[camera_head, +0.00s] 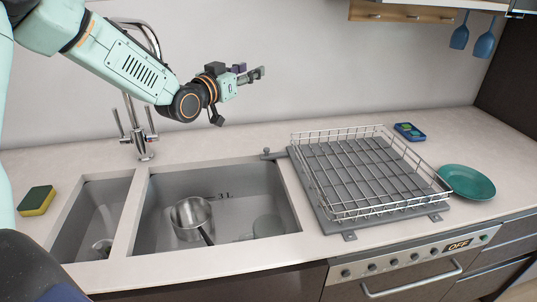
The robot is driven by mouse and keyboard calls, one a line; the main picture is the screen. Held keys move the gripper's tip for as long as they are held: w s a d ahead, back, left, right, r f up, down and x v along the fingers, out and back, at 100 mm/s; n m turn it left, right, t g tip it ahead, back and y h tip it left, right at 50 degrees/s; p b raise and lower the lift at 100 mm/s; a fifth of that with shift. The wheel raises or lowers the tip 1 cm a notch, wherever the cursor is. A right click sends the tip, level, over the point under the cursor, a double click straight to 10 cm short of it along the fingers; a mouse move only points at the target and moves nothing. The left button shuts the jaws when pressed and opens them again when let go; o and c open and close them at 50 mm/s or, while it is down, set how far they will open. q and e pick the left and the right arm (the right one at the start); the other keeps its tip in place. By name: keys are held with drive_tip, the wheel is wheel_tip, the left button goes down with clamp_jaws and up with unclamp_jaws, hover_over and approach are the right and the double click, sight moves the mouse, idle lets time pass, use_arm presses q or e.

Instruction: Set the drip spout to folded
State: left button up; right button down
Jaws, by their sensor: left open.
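The dish rack (365,170) is a wire basket on a grey drip tray, on the counter right of the sink. A small grey spout-like part (268,154) sticks out from the tray's back left corner toward the sink edge. It looks like the drip spout, but it is too small to tell its hinge clearly. My left gripper (258,73) is open and empty. It is in the air in front of the back wall, above the spout in the picture and apart from it. My right gripper is not in view.
A double sink (140,215) holds a metal pot (191,217). A tall faucet (139,135) stands behind it, near my left arm. A sponge (36,200) lies at left. A teal plate (466,182) and a blue item (409,131) lie right of the rack.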

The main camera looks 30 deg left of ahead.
sight(265, 152)
use_arm(q)
drive_tip(key=f+b, duration=0.9)
drive_tip(key=w+f+b, duration=0.1)
drive_tip(key=f+b, duration=0.8)
drive_tip(key=f, duration=0.1)
drive_tip(key=f+b, duration=0.9)
drive_tip(key=shift+w+f+b, duration=0.3)
drive_tip(key=shift+w+f, duration=0.05)
drive_tip(key=shift+w, duration=0.05)
drive_tip(key=w, duration=0.1)
drive_tip(key=w+b, duration=0.1)
drive_tip(key=w, duration=0.1)
drive_tip(key=w+d, duration=0.1)
drive_tip(key=w, duration=0.1)
drive_tip(key=shift+w+b, duration=0.2)
drive_tip(key=shift+b, duration=0.2)
drive_tip(key=shift+w+d+r, duration=0.1)
drive_tip(key=shift+w+r, duration=0.05)
drive_tip(key=shift+w, duration=0.55)
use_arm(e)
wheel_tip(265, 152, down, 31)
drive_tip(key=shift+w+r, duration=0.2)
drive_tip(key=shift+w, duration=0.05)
use_arm(q)
drive_tip(key=shift+c, duration=0.5)
clamp_jaws()
